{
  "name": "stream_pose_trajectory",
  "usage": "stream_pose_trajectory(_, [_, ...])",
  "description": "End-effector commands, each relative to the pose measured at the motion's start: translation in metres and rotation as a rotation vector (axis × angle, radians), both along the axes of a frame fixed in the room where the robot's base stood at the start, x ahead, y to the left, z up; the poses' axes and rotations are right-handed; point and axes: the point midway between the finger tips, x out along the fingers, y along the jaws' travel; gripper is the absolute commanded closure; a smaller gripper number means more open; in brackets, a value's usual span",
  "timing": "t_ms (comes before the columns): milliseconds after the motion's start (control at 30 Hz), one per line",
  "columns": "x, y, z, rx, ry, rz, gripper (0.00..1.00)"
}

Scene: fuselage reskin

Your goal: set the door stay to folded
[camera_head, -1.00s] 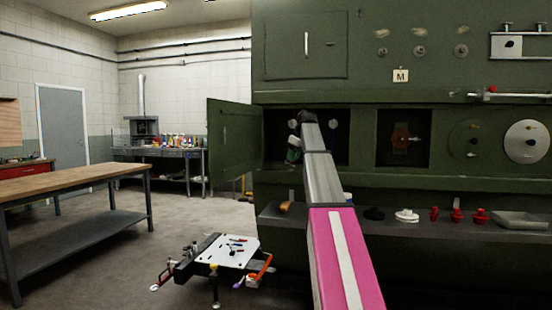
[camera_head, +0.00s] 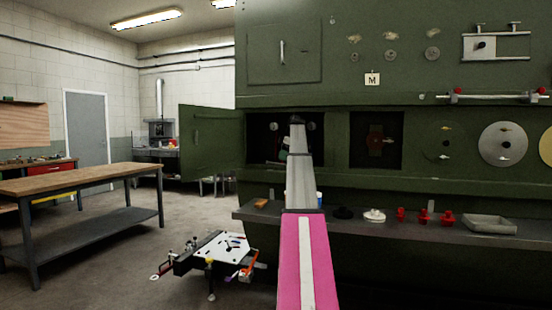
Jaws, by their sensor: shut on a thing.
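The green hinged door (camera_head: 212,142) stands open at the left edge of the large green panel. Its dark opening (camera_head: 262,150) shows to the right of it. My arm reaches forward into this opening, its far end in front of the opening's right part. My gripper is hidden behind my own arm links, so its fingers and anything between them do not show. The door stay cannot be made out, either on the door or in the opening. Two small pale round fittings show inside the opening near the arm's end.
A second opening (camera_head: 354,140) with a reddish-brown part lies to the right. A low wheeled stand (camera_head: 222,247) with tools is at the floor's middle. A wooden-topped workbench (camera_head: 82,177) stands left.

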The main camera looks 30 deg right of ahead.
Motion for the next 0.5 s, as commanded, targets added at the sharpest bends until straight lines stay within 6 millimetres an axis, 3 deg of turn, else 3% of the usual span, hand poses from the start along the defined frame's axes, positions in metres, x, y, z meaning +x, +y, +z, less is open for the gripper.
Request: stream_pose_trajectory(500, [0.0037,-0.0070,-0.0005,0.001,-0.001,0.058,1.00])
